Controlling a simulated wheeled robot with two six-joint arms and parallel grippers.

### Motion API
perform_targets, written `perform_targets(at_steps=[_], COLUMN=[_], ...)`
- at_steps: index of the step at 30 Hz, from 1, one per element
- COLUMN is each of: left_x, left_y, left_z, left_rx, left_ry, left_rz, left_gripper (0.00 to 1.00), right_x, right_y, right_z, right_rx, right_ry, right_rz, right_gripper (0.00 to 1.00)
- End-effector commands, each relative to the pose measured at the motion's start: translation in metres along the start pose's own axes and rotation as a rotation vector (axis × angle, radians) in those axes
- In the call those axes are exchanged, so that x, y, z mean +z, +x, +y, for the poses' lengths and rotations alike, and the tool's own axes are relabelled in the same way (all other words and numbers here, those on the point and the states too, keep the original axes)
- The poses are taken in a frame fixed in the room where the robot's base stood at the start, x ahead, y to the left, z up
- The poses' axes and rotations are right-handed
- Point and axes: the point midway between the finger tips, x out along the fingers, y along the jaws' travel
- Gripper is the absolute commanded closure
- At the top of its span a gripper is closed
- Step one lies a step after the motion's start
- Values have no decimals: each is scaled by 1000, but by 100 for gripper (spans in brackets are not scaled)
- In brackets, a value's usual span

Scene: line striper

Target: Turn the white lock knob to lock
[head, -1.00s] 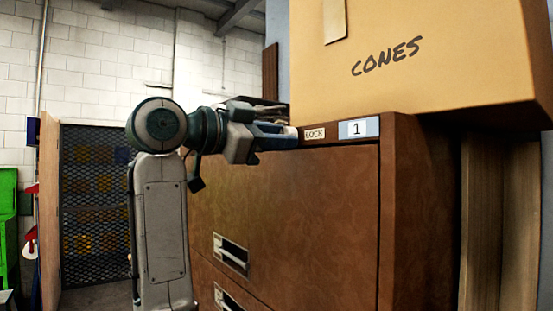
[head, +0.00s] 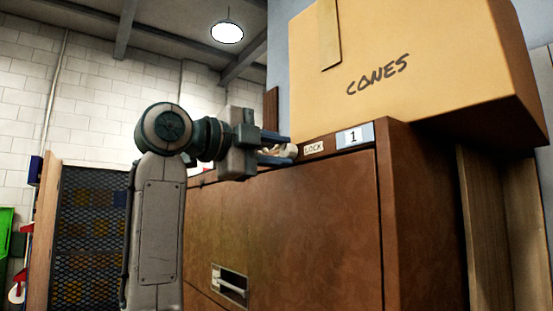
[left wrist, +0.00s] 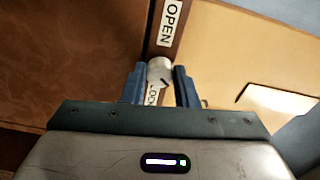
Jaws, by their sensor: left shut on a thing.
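The white lock knob (left wrist: 160,69) sits on the brown strip at the cabinet's top edge, between the OPEN label (left wrist: 172,22) and the LOCK label (left wrist: 152,95). A short dark mark shows on the knob's lower part in the left wrist view. My left gripper (left wrist: 160,84) is shut on the knob, with one blue finger on each side. In the head view the left gripper (head: 284,150) reaches the cabinet's top edge with one finger above the other, and a pale bit of the knob shows between them. The LOCK label (head: 314,147) is just right of the fingers. My right gripper is not in view.
The brown cabinet (head: 310,220) has a drawer handle (head: 230,284) low on its front and a "1" label (head: 355,136). A large CONES box (head: 420,75) stands on top, overhanging at right. A mesh door (head: 90,235) is at left.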

Motion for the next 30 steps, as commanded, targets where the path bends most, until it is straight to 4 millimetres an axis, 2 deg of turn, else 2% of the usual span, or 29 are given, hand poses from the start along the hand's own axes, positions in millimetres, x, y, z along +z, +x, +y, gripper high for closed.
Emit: perform_targets(at_steps=[9, 25, 26, 28, 29, 30], left_x=[0, 0, 0, 0, 0, 0], left_y=[0, 0, 0, 0, 0, 0], left_z=[2, 2, 2, 2, 1, 1], left_rx=[4, 4, 4, 4, 3, 3], left_ry=[114, 134, 134, 134, 134, 134], left_rz=[1, 2, 2, 1, 1, 1], left_gripper=[96, 96, 70, 56, 52, 52], right_x=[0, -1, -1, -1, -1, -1], right_y=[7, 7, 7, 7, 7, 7], right_z=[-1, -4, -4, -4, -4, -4], right_rx=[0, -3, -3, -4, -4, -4], right_ry=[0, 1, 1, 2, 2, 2], right_rz=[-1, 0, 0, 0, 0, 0], right_gripper=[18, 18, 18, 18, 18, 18])
